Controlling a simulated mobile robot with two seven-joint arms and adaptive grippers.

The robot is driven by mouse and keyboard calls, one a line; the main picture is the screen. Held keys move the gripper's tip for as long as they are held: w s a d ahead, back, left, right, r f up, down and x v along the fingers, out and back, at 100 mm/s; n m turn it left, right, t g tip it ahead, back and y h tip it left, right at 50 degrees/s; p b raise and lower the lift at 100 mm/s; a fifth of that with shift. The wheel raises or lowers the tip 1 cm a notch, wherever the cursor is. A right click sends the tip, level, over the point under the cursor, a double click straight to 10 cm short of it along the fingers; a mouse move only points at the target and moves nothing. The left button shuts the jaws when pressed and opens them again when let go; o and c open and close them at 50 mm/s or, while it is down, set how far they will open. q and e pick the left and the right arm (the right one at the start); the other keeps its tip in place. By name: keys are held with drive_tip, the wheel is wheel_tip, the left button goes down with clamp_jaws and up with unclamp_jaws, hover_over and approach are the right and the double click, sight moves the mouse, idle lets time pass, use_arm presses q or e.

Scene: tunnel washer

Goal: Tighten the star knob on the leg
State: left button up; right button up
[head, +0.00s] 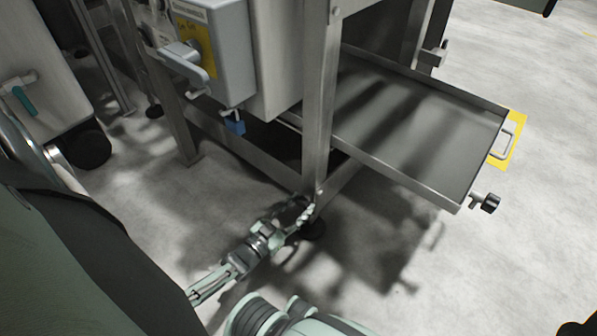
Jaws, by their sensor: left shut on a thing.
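The metal leg (318,110) of the washer frame stands upright in the middle of the head view, with a dark round foot (313,231) at its base. My left gripper (304,212) reaches in from the lower left and is at the lower end of this leg, just above the foot. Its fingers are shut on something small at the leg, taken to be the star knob. The knob itself is hidden by the fingers, so its shape and seating cannot be told. My right gripper is not in view.
A shallow metal tray (440,130) juts out right of the leg, with a black-knobbed fitting (489,203) at its corner.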

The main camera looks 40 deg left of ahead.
use_arm(q)
drive_tip(key=m, duration=0.5)
drive_tip(key=shift+m, duration=0.8)
drive_tip(key=o, duration=1.2)
drive_tip(key=shift+c, duration=0.2)
drive_tip(key=s, duration=1.2)
drive_tip(key=shift+a, duration=0.45)
